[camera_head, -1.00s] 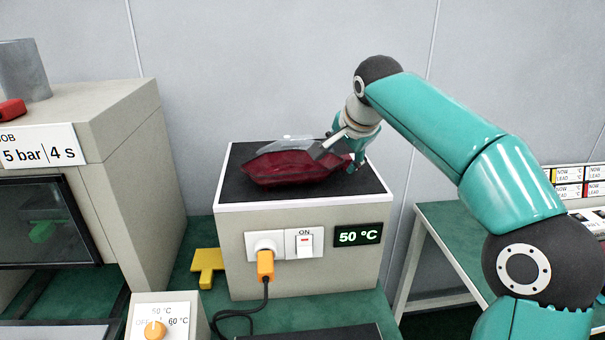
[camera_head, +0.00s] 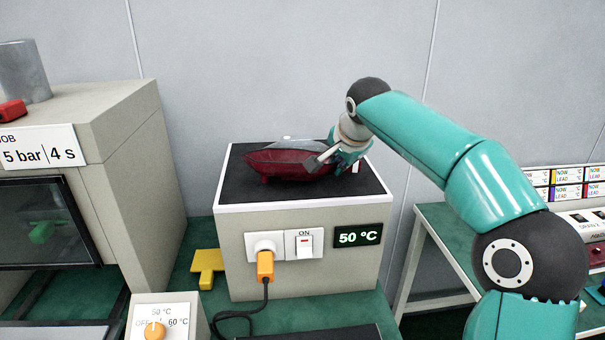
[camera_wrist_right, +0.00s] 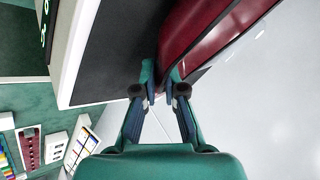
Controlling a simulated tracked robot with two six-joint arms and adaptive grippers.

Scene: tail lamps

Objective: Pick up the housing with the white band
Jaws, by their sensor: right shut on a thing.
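A dark red, glossy lamp body (camera_head: 285,163) with a pale clear top is over the black top of the heated box (camera_head: 228,190). Whether it rests on the plate or is slightly raised I cannot tell. My right gripper (camera_head: 322,162) is at its right end and shut on it. In the right wrist view the fingers (camera_wrist_right: 160,84) meet at the end of the red body (camera_wrist_right: 205,42). I see no clear white band on it; the gripper covers part of that end. My left gripper is not in view.
The box shows 50 °C, with an orange plug (camera_head: 265,264) and switch (camera_head: 305,243) on its front. A press cabinet (camera_head: 135,150) stands at left, with a dial box (camera_head: 160,318) in front. A green side table (camera_head: 450,225) with label cards is at right.

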